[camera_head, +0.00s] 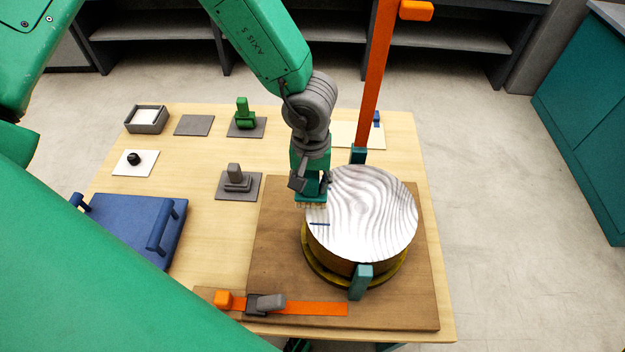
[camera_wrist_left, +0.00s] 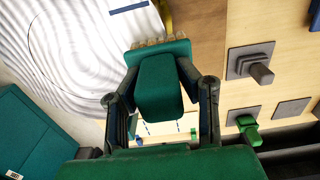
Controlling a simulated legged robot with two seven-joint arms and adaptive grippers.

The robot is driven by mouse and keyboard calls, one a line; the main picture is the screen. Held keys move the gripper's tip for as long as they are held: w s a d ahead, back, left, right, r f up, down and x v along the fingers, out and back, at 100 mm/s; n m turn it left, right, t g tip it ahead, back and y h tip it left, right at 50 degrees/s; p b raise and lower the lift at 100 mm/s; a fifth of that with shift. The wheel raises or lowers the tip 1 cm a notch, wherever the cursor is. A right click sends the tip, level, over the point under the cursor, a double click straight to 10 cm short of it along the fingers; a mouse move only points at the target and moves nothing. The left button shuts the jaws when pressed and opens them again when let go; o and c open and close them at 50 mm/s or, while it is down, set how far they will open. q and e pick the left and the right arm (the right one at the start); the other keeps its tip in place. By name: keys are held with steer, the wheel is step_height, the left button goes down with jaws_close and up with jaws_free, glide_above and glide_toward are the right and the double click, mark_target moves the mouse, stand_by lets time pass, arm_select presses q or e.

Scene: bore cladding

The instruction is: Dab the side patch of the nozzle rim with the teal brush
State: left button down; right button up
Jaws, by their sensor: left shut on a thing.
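My left gripper (camera_head: 310,180) is shut on the teal brush (camera_head: 311,198), which also shows between the fingers in the left wrist view (camera_wrist_left: 160,88). Its pale bristles (camera_wrist_left: 158,42) point toward the round nozzle (camera_head: 362,215). The nozzle has a pale, swirl-grained top and a yellow band low down. The brush is at the upper left edge of this top. I cannot tell whether the bristles touch it. A short dark blue strip (camera_head: 319,224) lies on the top near its left edge, below the brush in the head view. My right gripper is not in view.
Teal clamp blocks (camera_head: 361,282) stand against the nozzle on a brown board (camera_head: 275,255). A tall orange bar (camera_head: 372,85) rises behind it. Left are a blue case (camera_head: 130,228), a grey block on a pad (camera_head: 237,183), a green holder (camera_head: 244,117) and a grey tray (camera_head: 147,120).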

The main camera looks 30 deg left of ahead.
mark_target(326, 196)
arm_select(q)
steer(key=shift+w+d, duration=0.1)
steer(key=shift+d, duration=1.3)
steer(key=shift+d+r, duration=0.2)
steer(key=shift+d, duration=0.45)
steer(key=shift+a+f, duration=0.1)
steer(key=shift+a, duration=0.3)
steer(key=shift+d+r, duration=0.15)
steer(key=shift+r, duration=2.4)
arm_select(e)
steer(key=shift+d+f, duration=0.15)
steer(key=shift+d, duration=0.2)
